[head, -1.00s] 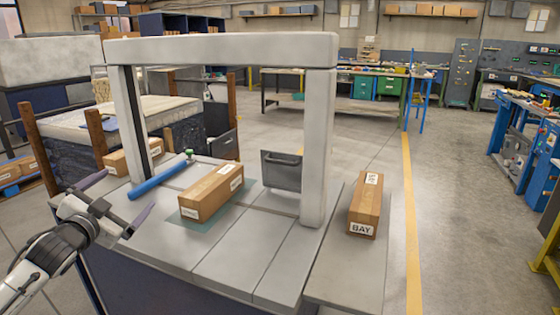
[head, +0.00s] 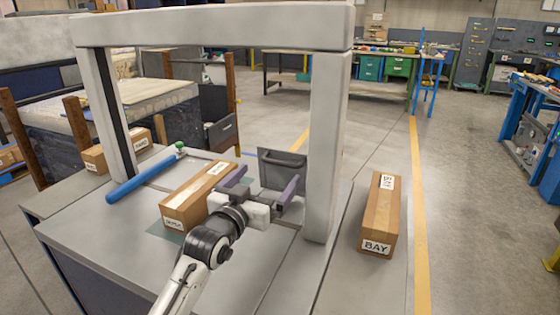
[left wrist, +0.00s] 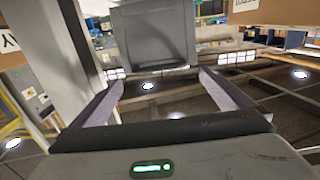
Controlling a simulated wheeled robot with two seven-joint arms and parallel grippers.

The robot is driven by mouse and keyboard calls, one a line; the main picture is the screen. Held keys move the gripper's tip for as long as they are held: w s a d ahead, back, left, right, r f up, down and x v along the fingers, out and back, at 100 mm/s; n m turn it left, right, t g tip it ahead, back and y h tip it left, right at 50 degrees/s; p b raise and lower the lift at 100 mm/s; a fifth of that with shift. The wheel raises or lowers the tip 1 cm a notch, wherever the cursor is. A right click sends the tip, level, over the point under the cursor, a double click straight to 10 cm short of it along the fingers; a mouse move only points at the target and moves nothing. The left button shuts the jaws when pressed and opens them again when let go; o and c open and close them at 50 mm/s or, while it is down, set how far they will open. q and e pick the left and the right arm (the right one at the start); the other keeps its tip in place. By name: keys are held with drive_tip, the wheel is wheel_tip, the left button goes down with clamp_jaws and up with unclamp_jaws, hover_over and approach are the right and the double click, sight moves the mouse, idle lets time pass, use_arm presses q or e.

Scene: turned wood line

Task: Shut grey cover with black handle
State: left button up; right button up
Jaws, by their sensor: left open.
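The grey cover (head: 283,176) stands upright at the far side of the bench, beside the right post of the frame. A dark handle (head: 283,158) runs along its upper part. My left gripper (head: 263,184) is open and empty in front of the cover, with one finger toward each side of it. In the left wrist view the cover (left wrist: 155,38) shows beyond and between the spread fingertips, with a gap visible. The fingers do not appear to touch it. My right gripper is not in view.
A cardboard box (head: 195,195) lies just left of my gripper. A blue cylinder (head: 145,180) lies left of that box. A box marked BAY (head: 381,215) lies to the right. The pale frame (head: 326,150) spans the bench, its right post close to my gripper.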

sight(278, 163)
use_arm(q)
drive_tip(key=b+x, duration=0.1)
drive_tip(key=x, duration=0.7)
drive_tip(key=shift+w+d, duration=0.15)
drive_tip(key=shift+w, duration=0.15)
drive_tip(key=c, duration=1.2)
